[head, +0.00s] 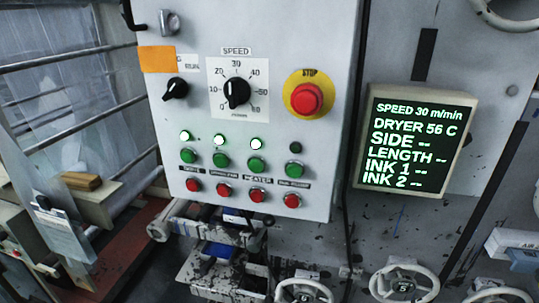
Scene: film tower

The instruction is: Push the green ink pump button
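A grey control panel (310,130) fills the upper middle of the head view. A row of several green buttons runs across its lower part, with small labels beneath. The rightmost green button (294,169) has a dark lamp (295,147) above it; its label (291,184) is too small to read surely, so I cannot confirm it as the ink pump. The other green buttons, such as the one over the HEATER label (257,164), have lit white lamps above them. Neither of my grippers is in view.
Red buttons (292,200) sit below the green ones. A red STOP button (306,98) on yellow and a black speed knob (237,92) are above. A display (416,145) reads INK 1 and INK 2 as dashes. Handwheels (404,284) stand below. The panel front is unobstructed.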

